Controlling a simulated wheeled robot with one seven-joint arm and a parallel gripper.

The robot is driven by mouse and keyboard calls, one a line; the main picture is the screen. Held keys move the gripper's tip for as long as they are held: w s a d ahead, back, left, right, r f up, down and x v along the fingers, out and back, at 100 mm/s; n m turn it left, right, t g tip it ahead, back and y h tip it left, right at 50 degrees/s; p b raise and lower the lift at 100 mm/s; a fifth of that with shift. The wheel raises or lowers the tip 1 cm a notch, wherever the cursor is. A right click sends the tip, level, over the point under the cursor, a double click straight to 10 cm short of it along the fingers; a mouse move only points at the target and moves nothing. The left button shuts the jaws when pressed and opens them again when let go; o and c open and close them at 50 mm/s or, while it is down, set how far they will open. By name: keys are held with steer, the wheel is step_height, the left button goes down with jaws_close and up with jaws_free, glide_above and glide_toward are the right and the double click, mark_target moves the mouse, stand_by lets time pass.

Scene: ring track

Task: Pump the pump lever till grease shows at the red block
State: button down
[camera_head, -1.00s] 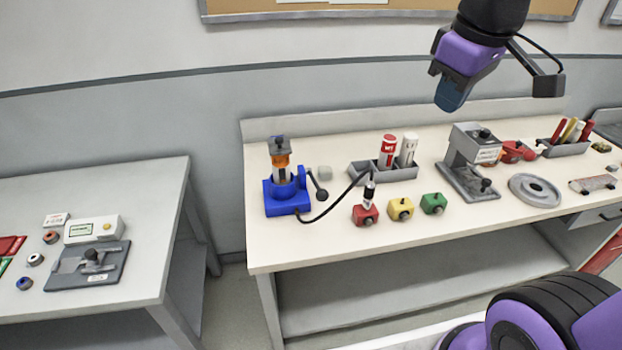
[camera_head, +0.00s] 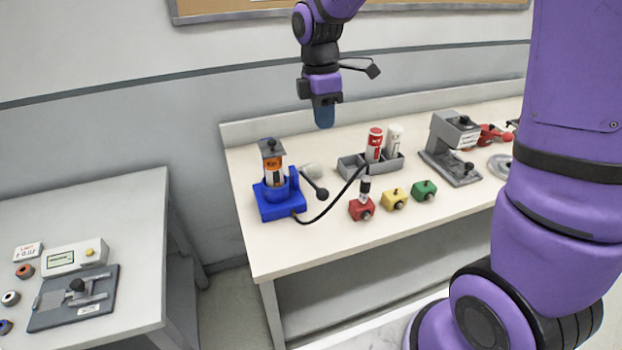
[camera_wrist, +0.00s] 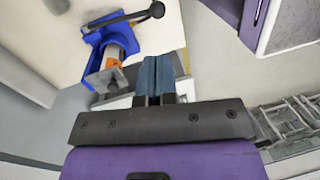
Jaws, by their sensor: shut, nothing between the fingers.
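A blue grease pump (camera_head: 279,199) with a clear and orange cylinder stands at the left end of the bench. Its black-knobbed pump lever (camera_head: 314,186) slants down to the right of the pump. A black hose (camera_head: 326,212) runs from the pump to a nozzle on the red block (camera_head: 361,209). No grease can be made out at the red block. My gripper (camera_head: 324,116) hangs above the bench, up and to the right of the pump, touching nothing. In the wrist view its blue fingers (camera_wrist: 156,77) are together and empty, with the pump (camera_wrist: 110,42) and lever knob (camera_wrist: 156,10) beyond them.
A yellow block (camera_head: 395,199) and a green block (camera_head: 424,190) stand right of the red one. Behind them is a grey tray (camera_head: 352,170) with a red and a white tube. A grey press (camera_head: 452,150) stands farther right. Another table (camera_head: 130,215) is at the left.

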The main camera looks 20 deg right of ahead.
steer(key=shift+w+a+f+n, duration=0.5)
steer(key=shift+w+a+f, duration=0.2)
steer(key=shift+f, duration=0.2)
steer(key=s+f, duration=0.1)
steer(key=f, duration=0.3)
steer(key=s+f, duration=0.1)
steer(key=f, duration=0.8)
steer(key=shift+s+d+f, duration=0.25)
steer(key=shift+s+f, duration=0.1)
steer(key=shift+s, duration=0.05)
steer(key=shift+f, duration=0.1)
